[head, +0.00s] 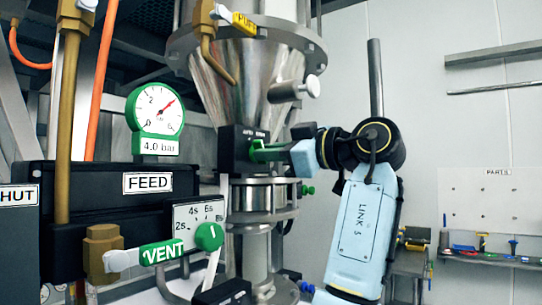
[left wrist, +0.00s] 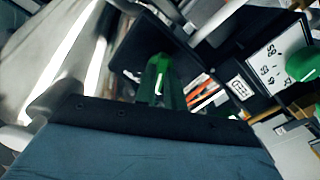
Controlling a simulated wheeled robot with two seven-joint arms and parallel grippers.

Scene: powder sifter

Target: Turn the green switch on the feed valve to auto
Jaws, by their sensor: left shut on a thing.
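The green switch (head: 266,151) sits on a small black valve box (head: 236,148) below the steel cone, at the middle of the head view. The box's lettering is too small to read. My left gripper (head: 284,152) is at the switch from the right and is shut on it; its fingers are partly hidden. In the left wrist view the green switch (left wrist: 158,82) shows just past the dark edge of my gripper, in front of the black box. My right gripper is not in view.
Left of the valve are a black FEED box (head: 148,183), a green gauge (head: 158,110), a green VENT lever (head: 162,252) and a dial with a green knob (head: 209,237). The steel cone (head: 230,75) stands close above. A parts bench (head: 490,256) is at far right.

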